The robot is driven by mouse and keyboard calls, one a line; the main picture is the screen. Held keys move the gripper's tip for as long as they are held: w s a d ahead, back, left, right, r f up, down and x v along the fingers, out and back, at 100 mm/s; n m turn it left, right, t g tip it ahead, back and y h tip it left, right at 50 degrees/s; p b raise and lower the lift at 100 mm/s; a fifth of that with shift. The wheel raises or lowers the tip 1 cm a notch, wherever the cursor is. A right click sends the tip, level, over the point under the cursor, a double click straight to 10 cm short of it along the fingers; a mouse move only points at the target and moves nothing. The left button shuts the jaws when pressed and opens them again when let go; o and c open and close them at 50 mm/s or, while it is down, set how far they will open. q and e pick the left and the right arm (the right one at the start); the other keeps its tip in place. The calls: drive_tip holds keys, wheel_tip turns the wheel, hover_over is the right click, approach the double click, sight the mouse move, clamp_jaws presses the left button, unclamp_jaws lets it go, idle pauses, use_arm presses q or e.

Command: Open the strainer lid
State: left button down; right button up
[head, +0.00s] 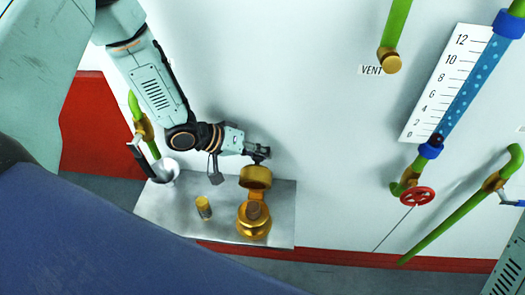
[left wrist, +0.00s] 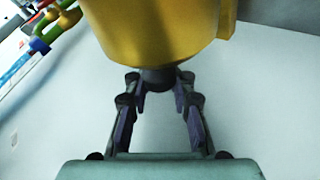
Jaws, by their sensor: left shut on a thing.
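The brass strainer (head: 254,222) stands on a grey metal shelf, with a brown, rough-looking fill in its round opening. Its gold lid (head: 255,177) is raised off the opening, tipped up on the wall side and joined to the body by a hinge piece. My left gripper (head: 260,156) is at the lid's outer face. In the left wrist view the fingers (left wrist: 158,88) are closed around a dark knob (left wrist: 158,78) on the lid, and the gold lid (left wrist: 160,30) fills the top. My right gripper is not in view.
A small yellow-capped cylinder (head: 203,208) and a whitish cup-like part (head: 165,170) are on the shelf (head: 172,208), left of the strainer. A green pipe with a brass valve (head: 144,128) stands behind. A red handwheel (head: 417,196) and level gauge (head: 470,80) are farther right.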

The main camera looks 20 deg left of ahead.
use_arm(q)
drive_tip(key=shift+w+a+f, duration=0.15)
drive_tip(key=shift+a+f, duration=0.05)
drive_tip(key=shift+f, duration=0.6)
idle(1.5)
drive_tip(key=c, duration=1.6)
unclamp_jaws()
drive_tip(key=o, duration=0.5)
drive_tip(key=shift+a, duration=0.2)
drive_tip(key=shift+r, duration=0.2)
drive_tip(key=shift+v, duration=3.65)
